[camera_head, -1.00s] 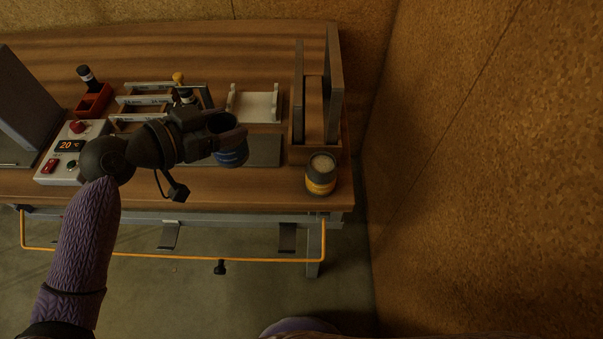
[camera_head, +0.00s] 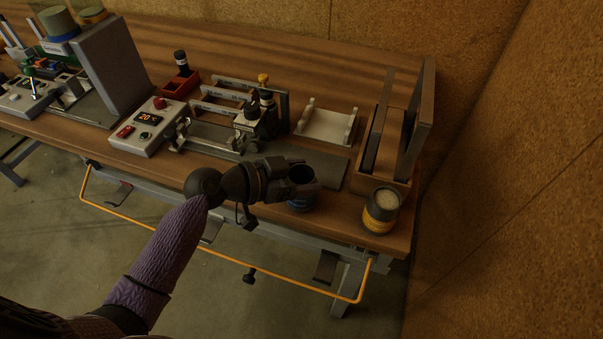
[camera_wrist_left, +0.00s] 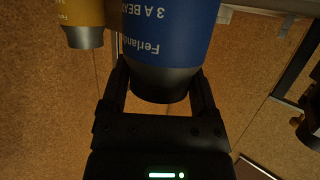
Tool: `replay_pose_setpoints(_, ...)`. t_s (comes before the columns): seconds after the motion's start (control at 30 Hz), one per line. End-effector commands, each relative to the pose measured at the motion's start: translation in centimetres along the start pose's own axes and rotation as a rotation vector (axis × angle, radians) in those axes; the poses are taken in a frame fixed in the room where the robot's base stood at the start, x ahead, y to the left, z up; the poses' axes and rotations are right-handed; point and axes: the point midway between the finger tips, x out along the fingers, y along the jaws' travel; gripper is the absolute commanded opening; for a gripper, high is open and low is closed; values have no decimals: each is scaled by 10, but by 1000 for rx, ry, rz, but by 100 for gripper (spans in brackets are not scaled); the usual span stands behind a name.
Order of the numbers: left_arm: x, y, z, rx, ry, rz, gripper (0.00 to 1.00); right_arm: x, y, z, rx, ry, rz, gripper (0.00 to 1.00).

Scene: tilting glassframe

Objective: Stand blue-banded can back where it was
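The blue-banded can (camera_head: 300,204) has a dark body and a blue band, and is in my left gripper (camera_head: 305,181) near the front of the bench (camera_head: 160,170). In the left wrist view the can (camera_wrist_left: 168,45) sits between the two fingers (camera_wrist_left: 162,92), which touch its sides; its printed lettering appears upside down. In the head view the gripper hides part of the can, and I cannot tell whether its base touches the bench. My right gripper is not in view.
A yellow-banded can (camera_head: 381,212) stands at the bench's front right corner, close right of the held can. Behind it is a wooden rack (camera_head: 395,172) with upright panels. A dark mat (camera_head: 330,168) and white cradle (camera_head: 325,126) lie behind. An orange rail (camera_head: 215,253) runs along the front.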

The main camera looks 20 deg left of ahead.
Motion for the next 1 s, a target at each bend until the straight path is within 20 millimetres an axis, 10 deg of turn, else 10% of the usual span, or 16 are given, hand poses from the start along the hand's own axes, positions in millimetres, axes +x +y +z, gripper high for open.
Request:
replay_pose_setpoints(0.37, -2, 0, -6, 0, 1, 0, 100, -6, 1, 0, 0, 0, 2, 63)
replay_pose_setpoints(1.0, -121, 0, -3, 0, 0, 1, 100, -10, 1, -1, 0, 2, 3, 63)
